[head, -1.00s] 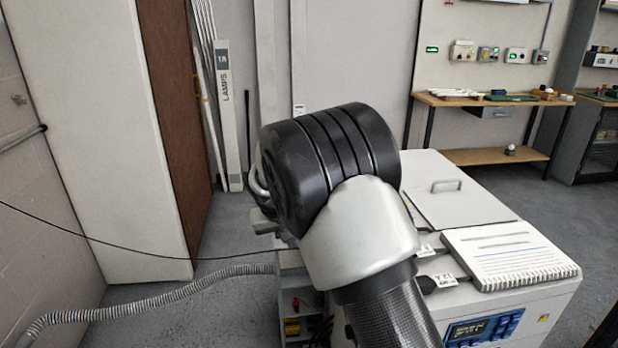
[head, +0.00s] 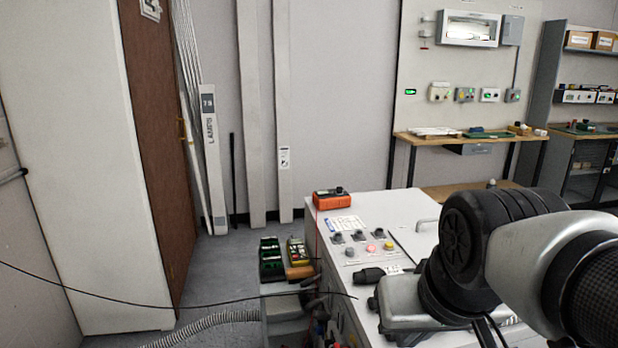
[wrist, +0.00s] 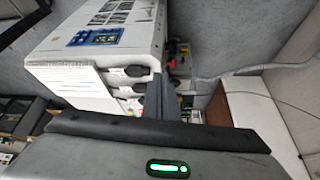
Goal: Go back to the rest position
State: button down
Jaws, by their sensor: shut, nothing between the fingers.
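My gripper (wrist: 161,84) shows in the wrist view as grey fingers held together, with nothing between them. In the head view my arm bends over the right part of the white cabinet (head: 372,204), and my fingertips cannot be made out there. In the wrist view the cabinet (wrist: 100,48) lies beyond the fingers, turned sideways, with a blue display panel (wrist: 96,37). Black plugs (wrist: 131,71) on the cabinet are close to the fingers in the picture. One black plug (head: 369,276) with a white tag lies on the cabinet top in the head view.
An orange device (head: 332,200) stands on the cabinet's back corner. Knobs and coloured buttons (head: 371,247) sit on its top. Green and yellow devices (head: 270,262) are at its left side. A ribbed hose (head: 205,325) and a thin black cable cross the left. Floor (head: 215,275) is open there.

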notch_tip(320, 180, up, 21)
jog(key=s+p, duration=0.2)
jog(key=p, duration=2)
jog(key=shift+s+d+r, duration=0.2)
jog(key=shift+s, duration=0.15)
